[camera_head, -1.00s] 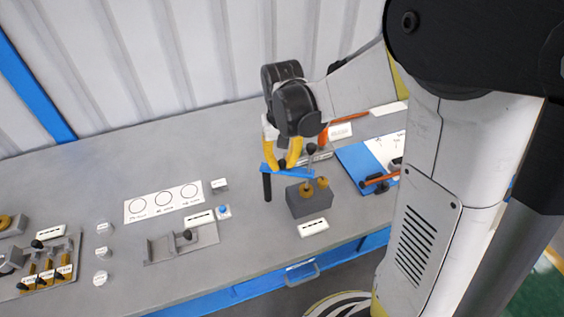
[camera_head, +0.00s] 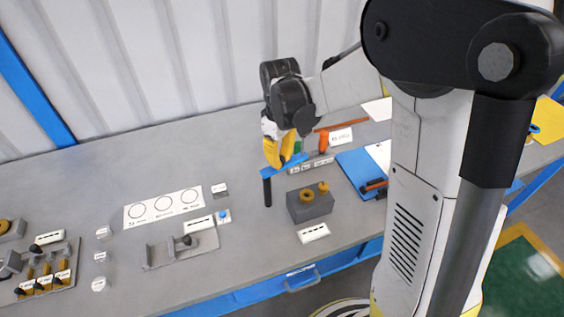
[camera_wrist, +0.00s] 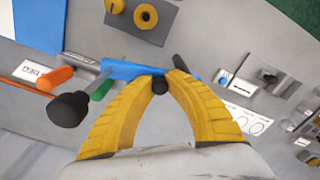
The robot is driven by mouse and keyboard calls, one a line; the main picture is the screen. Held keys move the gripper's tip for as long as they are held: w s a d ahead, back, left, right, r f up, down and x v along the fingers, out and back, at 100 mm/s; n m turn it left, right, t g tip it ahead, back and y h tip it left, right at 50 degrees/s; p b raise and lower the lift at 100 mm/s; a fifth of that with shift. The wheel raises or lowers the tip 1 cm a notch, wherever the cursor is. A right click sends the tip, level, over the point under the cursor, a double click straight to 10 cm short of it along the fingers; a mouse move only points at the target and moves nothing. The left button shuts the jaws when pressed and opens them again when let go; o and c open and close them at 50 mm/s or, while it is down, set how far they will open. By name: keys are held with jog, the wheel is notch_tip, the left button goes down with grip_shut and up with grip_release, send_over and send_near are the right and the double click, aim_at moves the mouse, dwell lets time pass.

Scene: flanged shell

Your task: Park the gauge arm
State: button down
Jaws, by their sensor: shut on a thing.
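The gauge arm (camera_head: 294,161) is a blue bar on a black upright post (camera_head: 267,192). It points to the back right, clear of the grey block (camera_head: 310,208) with brass rings. My gripper (camera_head: 281,166) is over the bar, its yellow fingers closed in. In the wrist view, my gripper (camera_wrist: 160,78) is shut on a small black knob (camera_wrist: 159,86) at the blue bar (camera_wrist: 128,70). A rod with a black ball (camera_wrist: 70,109) stands by the bar's far end. In the head view my gripper hides this knob.
A labelled grey strip (camera_head: 311,165) lies beside the bar's far end. Orange-handled tools (camera_head: 323,142) and a blue board (camera_head: 354,165) lie to the right. A grey bracket fixture (camera_head: 178,247) and a card with circles (camera_head: 163,206) are to the left.

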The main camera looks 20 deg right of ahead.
jog(key=n, duration=0.1)
jog(key=w+n, duration=0.1)
jog(key=n, duration=0.1)
jog(key=w+a+n, duration=0.1)
jog(key=n, duration=0.1)
jog(key=shift+n, duration=0.4)
dwell(0.3)
jog(key=c, duration=1.3)
grip_release()
jog(key=shift+c, duration=0.2)
notch_tip(320, 180, up, 12)
